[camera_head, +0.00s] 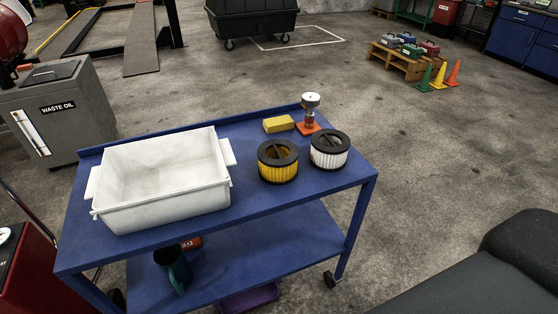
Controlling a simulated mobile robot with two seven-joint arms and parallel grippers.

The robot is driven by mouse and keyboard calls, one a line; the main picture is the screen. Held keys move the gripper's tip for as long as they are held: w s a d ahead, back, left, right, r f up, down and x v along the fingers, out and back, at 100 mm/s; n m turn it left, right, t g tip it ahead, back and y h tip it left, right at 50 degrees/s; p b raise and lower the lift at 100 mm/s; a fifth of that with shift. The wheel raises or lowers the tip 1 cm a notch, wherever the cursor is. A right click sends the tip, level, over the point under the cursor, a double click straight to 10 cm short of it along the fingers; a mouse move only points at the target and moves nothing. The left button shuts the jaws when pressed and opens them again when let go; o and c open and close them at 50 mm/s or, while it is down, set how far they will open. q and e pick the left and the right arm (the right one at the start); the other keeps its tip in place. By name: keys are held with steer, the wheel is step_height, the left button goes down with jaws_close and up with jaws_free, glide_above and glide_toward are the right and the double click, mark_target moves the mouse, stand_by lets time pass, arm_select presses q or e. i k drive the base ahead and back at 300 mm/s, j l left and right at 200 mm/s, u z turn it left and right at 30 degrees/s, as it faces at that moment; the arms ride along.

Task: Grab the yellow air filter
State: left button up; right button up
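The yellow air filter (278,171) stands upright on the top shelf of the blue cart (250,205). It is a short cylinder with yellow pleats, black end rims and a bar across its open top. A similar white air filter (329,158) stands to its right, a small gap away. Neither of my grippers is in view.
A white bin (165,205) fills the cart's left side. A yellow block (279,124) and an orange-based gauge (309,127) stand behind the filters. A dark padded shape (480,285) fills the bottom right.

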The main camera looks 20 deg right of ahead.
mark_target(278, 161)
steer(key=j, duration=0.4)
steer(key=i+j, duration=0.1)
steer(key=j, duration=0.25)
steer(key=j+z, duration=0.3)
steer(key=z, duration=1.45)
steer(key=i, duration=0.05)
